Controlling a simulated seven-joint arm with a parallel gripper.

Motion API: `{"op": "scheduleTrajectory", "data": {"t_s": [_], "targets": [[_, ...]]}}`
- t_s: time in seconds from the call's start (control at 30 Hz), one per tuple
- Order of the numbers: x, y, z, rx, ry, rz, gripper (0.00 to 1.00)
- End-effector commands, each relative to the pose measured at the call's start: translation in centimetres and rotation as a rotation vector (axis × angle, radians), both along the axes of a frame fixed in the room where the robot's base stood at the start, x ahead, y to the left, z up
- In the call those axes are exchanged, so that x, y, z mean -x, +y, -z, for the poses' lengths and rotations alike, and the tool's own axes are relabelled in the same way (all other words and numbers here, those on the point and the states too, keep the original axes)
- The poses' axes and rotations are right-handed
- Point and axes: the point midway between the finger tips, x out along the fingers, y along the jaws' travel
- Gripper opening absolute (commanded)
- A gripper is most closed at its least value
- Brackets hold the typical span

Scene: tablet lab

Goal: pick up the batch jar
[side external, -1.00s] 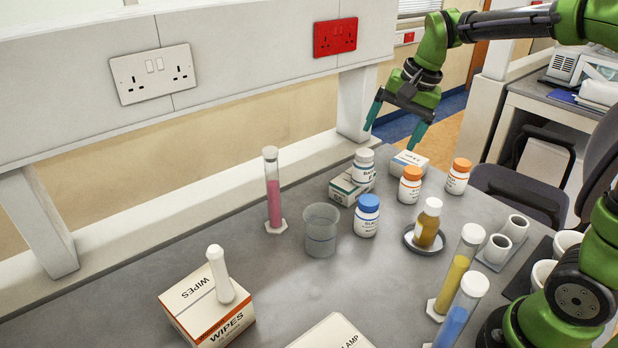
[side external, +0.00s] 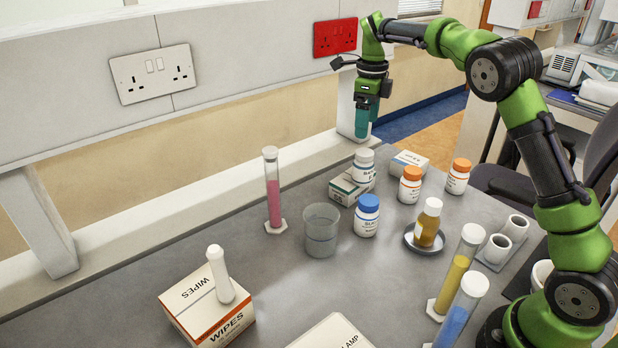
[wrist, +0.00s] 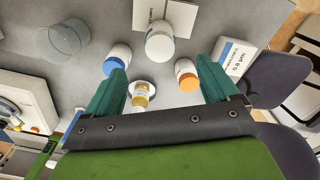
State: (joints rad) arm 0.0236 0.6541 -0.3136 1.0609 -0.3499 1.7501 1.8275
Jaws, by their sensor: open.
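A white jar with a white cap (side external: 363,168) stands upright on a small carton (side external: 348,188); its label, only partly legible, seems to start with "BA", so I take it as the batch jar. In the wrist view its cap (wrist: 159,45) shows just beyond the gap between my fingers. My gripper (side external: 363,131) points down above and slightly behind the jar, apart from it. In the side view one finger mostly hides the other; in the wrist view the teal fingers (wrist: 161,70) are spread with nothing held.
A blue-capped jar (side external: 367,217), two orange-capped jars (side external: 410,185) and a white box (side external: 409,162) stand close by. A beaker (side external: 321,230), a pink cylinder (side external: 273,195) and an amber bottle (side external: 428,225) on a dish are farther off.

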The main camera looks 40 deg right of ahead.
Motion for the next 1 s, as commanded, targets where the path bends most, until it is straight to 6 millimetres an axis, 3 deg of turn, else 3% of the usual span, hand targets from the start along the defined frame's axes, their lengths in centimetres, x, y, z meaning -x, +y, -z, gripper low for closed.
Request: {"op": "scheduleTrajectory", "data": {"t_s": [0.1, 0.3, 0.53, 0.8, 1.0], "targets": [[0.1, 0.0, 2.8, -0.001, 0.005, 0.0, 0.88], [0.1, 0.0, 6.1, -0.001, 0.0, 0.0, 0.88], [0.1, 0.0, 7.7, -0.001, 0.0, -0.002, 0.88], [0.3, -0.1, 11.6, 0.0, 0.001, -0.001, 0.88], [0.3, -0.1, 12.2, 0.0, -0.002, -0.001, 0.88]]}}
